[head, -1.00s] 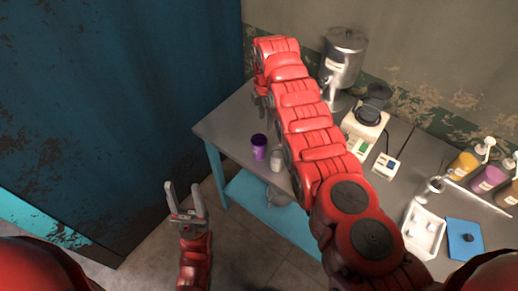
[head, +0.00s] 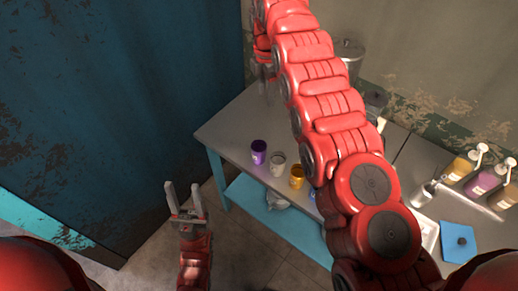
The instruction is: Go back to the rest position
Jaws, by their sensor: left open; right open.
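My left gripper (head: 182,192) is open and empty, pointing up over the floor at the lower left, apart from the table. My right arm reaches from the lower right up to the top of the head view. Its gripper (head: 265,76) is partly hidden behind the arm near the table's far left corner. No held object shows there.
A grey table (head: 230,133) carries a purple cup (head: 259,147), a whitish cup (head: 278,158) and a yellow cup (head: 297,171). A metal dispenser (head: 350,50) is partly hidden by my arm. A blue wall (head: 120,110) is left.

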